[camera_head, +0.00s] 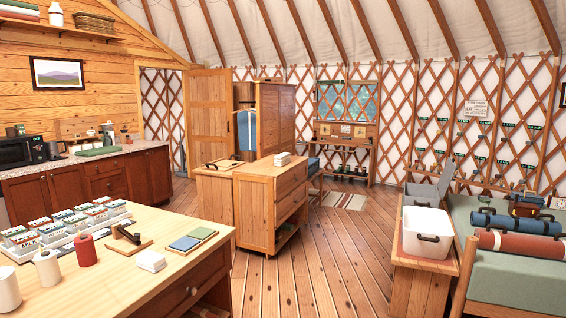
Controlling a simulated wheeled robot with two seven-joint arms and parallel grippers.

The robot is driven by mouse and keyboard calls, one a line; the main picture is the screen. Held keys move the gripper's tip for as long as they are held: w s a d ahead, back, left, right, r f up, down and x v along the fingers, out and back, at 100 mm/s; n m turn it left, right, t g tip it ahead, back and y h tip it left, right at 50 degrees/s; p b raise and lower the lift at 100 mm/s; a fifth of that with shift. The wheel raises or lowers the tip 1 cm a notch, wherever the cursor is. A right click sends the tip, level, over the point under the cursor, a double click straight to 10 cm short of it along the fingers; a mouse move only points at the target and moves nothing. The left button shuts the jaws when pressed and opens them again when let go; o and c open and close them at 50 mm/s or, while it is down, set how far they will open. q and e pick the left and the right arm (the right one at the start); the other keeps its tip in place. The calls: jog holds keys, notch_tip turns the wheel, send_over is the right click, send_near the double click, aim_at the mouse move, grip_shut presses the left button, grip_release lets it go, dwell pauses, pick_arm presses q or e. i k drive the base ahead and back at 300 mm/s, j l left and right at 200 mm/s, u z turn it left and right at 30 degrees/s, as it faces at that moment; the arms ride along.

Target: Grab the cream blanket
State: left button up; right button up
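I cannot pick out a cream blanket for certain. A stack of folded cloths (18,12) with pale, green and reddish layers lies on the wall shelf at the upper left, cut by the picture edge. A small white folded stack (151,261) lies on the near wooden table, and another pale stack (282,158) lies on the wooden drawer cabinet; both are too small to identify. On the bed at the right lie a red roll (520,245) and a blue roll (515,222). Neither of my grippers is in view.
The near table (110,290) fills the lower left. The drawer cabinet (262,205) stands mid-room. A white bin (428,232) stands on a wooden bench beside the bed (530,280). Plank floor (330,255) is clear between cabinet and bench.

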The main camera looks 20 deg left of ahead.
aim_at(281, 160)
jog(key=i+j+u, duration=0.15)
jog(key=i, duration=0.25)
jog(key=i+j+u, duration=0.15)
jog(key=i, duration=1.1)
jog(key=i+u, duration=0.15)
jog(key=i, duration=1.1)
jog(key=i+l+u, duration=0.1)
jog(key=i, duration=1.15)
